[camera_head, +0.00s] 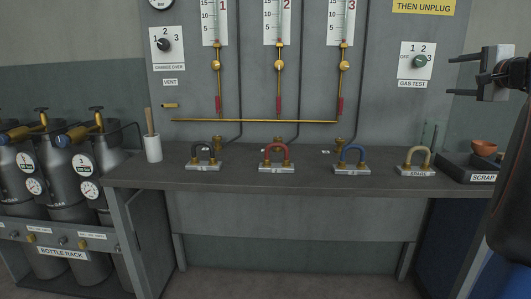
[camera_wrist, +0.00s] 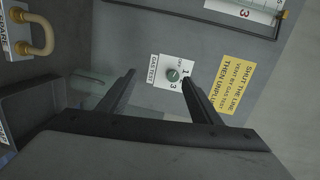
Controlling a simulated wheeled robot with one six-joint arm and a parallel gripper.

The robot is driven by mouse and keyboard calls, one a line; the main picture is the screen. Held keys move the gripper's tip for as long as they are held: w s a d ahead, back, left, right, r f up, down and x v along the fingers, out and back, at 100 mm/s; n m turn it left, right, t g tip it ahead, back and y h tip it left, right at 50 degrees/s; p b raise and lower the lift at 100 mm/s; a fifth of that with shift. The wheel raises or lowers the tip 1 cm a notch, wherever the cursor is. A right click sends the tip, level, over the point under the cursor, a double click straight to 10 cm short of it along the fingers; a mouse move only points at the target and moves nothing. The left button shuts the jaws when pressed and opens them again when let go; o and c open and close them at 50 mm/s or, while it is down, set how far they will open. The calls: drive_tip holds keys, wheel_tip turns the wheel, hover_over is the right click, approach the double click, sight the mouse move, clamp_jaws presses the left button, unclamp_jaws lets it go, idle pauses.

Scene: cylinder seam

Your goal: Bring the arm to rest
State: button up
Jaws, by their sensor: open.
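My gripper (camera_head: 466,75) is at the upper right of the head view, raised above the bench's right end, with its two fingers apart and nothing between them. In the wrist view my gripper (camera_wrist: 158,88) shows two dark fingers spread, with the GAS TEST selector plate (camera_wrist: 165,72) on the wall beyond them. The same GAS TEST selector (camera_head: 418,62) shows in the head view, left of my gripper. My arm runs down the right edge of the head view and hides part of the bench's right end.
The bench (camera_head: 300,181) carries black (camera_head: 204,152), red (camera_head: 277,153), blue (camera_head: 352,154) and tan (camera_head: 418,156) hoses on labelled blocks. A SCRAP tray (camera_head: 468,172) and brown bowl (camera_head: 484,147) are at right. A white cup (camera_head: 153,149) and bottle rack (camera_head: 62,252) are left.

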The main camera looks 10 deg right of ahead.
drive_tip(key=s+a+f+n+g+y, duration=0.25)
drive_tip(key=a+f+n, duration=0.25)
drive_tip(key=a+f, duration=0.75)
drive_tip(key=s+a+f+n+g+y, duration=0.3)
drive_tip(key=a+f, duration=0.6)
drive_tip(key=a, duration=0.7)
drive_tip(key=s+a+f+n+g+h, duration=0.1)
drive_tip(key=s+a+f+n+g, duration=0.2)
drive_tip(key=s+f, duration=0.7)
drive_tip(key=s+a+f+n+g+h, duration=0.2)
drive_tip(key=s+a+f+n, duration=0.4)
drive_tip(key=f, duration=0.6)
drive_tip(key=shift+s+f+n+g, duration=0.15)
drive_tip(key=shift+s+n+g, duration=0.5)
drive_tip(key=shift+s+n, duration=0.85)
drive_tip(key=shift+s+m, duration=0.35)
drive_tip(key=shift+m, duration=0.05)
